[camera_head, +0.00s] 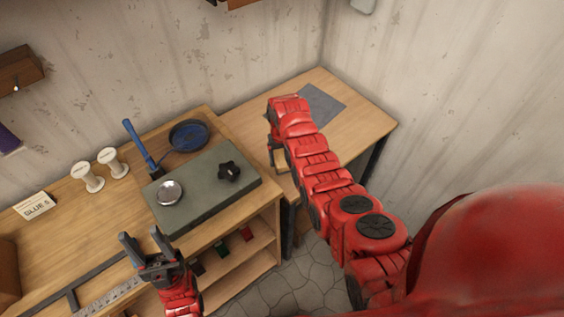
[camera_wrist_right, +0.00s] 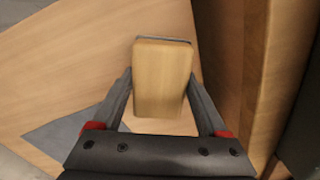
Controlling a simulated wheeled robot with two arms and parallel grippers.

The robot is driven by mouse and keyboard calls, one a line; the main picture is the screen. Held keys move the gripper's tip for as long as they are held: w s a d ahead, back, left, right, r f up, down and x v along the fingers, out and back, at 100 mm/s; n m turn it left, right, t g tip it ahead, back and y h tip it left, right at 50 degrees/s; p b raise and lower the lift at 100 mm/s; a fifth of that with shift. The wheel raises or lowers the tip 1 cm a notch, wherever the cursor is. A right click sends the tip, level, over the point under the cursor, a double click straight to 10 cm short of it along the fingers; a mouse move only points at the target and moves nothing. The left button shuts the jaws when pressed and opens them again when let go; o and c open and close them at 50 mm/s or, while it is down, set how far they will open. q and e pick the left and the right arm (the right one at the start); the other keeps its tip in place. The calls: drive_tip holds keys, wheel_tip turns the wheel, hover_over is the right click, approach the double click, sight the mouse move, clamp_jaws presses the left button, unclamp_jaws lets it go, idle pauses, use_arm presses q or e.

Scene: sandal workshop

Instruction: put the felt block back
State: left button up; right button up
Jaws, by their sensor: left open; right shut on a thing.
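The felt block (camera_wrist_right: 163,75) is a pale wooden block with a thin grey layer along its far edge. My right gripper (camera_wrist_right: 160,88) is shut on it, with one finger on each side. In the head view my right gripper (camera_head: 277,155) is over the near-left part of the small wooden table (camera_head: 372,122), mostly covered by its own arm, and I cannot make out the block there. I cannot tell whether the block touches the table. My left gripper (camera_head: 142,241) is open and empty above the front of the workbench.
A grey sheet (camera_head: 325,104) lies on the small table. The higher workbench (camera_head: 120,210) adjoins it on the left. It carries a grey-green slab (camera_head: 205,200) with a black knob (camera_head: 229,172) and a metal disc (camera_head: 170,192), a blue dish (camera_head: 188,136) and white spools (camera_head: 109,160).

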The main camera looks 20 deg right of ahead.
sight(282, 163)
drive_tip(key=shift+s+f, duration=0.1)
drive_tip(key=shift+f, duration=1.45)
drive_tip(key=shift+f, duration=0.2)
drive_tip(key=o, duration=1.5)
